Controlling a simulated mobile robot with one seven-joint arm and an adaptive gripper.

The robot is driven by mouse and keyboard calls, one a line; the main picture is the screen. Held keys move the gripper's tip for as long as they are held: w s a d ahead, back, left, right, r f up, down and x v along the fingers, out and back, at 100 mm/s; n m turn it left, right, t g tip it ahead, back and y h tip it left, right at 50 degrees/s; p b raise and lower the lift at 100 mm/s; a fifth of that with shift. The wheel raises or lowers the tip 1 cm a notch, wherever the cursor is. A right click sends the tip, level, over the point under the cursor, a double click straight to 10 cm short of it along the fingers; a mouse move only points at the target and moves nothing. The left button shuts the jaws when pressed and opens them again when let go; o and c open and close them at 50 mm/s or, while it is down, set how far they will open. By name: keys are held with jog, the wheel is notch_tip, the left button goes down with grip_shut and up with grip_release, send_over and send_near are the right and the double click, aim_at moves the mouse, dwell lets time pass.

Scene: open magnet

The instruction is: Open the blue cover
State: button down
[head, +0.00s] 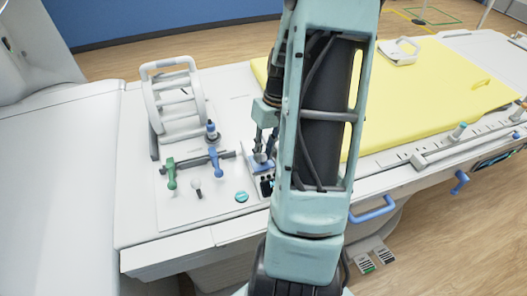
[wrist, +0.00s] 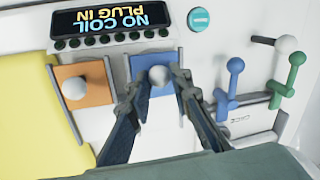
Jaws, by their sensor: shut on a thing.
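The blue cover (wrist: 143,62) is a flat blue panel between grey side rails, with a round white knob (wrist: 158,74) on it. My gripper (wrist: 161,84) has one dark finger on each side of this knob and is shut on it. The cover's lower part is hidden behind the fingers. The cover looks closed and flat in its panel. In the head view my gripper (head: 263,150) is at the small panel beside the yellow pad, largely hidden by my arm; a bit of the blue cover (head: 259,167) shows below it.
An orange cover (wrist: 92,86) with its own white knob is left of the blue one. A display (wrist: 116,24) reads "NO COIL PLUG IN". Blue (wrist: 230,85) and green (wrist: 290,80) levers stand to the right. A white frame (head: 175,100) rises behind the levers.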

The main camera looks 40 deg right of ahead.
jog(key=w, duration=0.2)
jog(key=w+d, duration=0.1)
jog(key=w, duration=0.1)
jog(key=w+d, duration=0.1)
jog(key=w, duration=0.1)
jog(key=shift+w+d, duration=0.1)
jog(key=shift+w, duration=0.1)
jog(key=c, duration=1.7)
grip_release()
jog(key=shift+c, duration=0.2)
jog(key=shift+r, duration=0.1)
notch_tip(320, 180, up, 12)
jog(key=d, duration=0.2)
jog(key=shift+s+d, duration=0.15)
jog(key=shift+s, duration=0.05)
jog(key=shift+f, duration=0.2)
